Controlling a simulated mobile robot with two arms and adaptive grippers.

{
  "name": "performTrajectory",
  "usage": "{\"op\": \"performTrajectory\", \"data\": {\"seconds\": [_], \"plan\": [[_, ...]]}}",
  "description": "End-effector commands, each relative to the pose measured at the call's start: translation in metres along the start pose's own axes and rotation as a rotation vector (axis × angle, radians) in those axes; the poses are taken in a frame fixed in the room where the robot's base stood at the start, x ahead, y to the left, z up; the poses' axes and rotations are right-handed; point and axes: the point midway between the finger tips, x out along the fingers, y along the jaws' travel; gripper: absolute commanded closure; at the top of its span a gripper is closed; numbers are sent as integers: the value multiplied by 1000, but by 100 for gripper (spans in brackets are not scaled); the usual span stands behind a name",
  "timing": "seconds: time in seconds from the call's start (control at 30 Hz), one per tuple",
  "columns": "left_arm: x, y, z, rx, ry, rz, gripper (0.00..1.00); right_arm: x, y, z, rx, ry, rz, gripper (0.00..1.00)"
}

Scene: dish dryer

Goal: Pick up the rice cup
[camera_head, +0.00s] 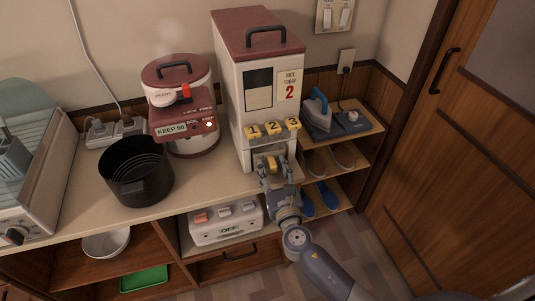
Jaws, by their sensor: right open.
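A tall cream rice dispenser (232,95) with a dark red lid stands on the counter, with yellow keys marked 1, 2 and 3 near its bottom. A small yellow piece (271,163) shows in the opening below the keys. It may be the rice cup or part of the dispenser; I cannot tell, as my gripper partly covers it. My right gripper (272,175) is open in front of this opening, close to the yellow piece. Whether it touches anything there is hidden. My left gripper is not in view.
A black pot (136,172) and a red-and-white rice cooker (179,95) stand left of the dispenser on the counter (215,187). A shelf with an iron (319,112) is at the right. A white unit marked OFF (226,222) sits below. A wooden door (470,150) is farther right.

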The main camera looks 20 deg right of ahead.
Motion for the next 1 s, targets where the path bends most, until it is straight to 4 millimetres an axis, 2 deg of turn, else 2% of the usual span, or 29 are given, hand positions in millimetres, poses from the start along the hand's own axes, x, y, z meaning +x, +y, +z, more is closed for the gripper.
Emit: {"op": "performTrajectory", "data": {"seconds": [0.03,0.2,0.57,0.8,1.0], "plan": [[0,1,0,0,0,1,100,0,0,0,0,0,0,65],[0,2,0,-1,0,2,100,0,0,0,0,0,0,100],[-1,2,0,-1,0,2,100,0,0,3,0,-3,-1,100],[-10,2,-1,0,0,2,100,-1,0,20,1,-4,0,100],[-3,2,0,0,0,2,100,-33,-1,14,-1,-1,-1,100]]}}
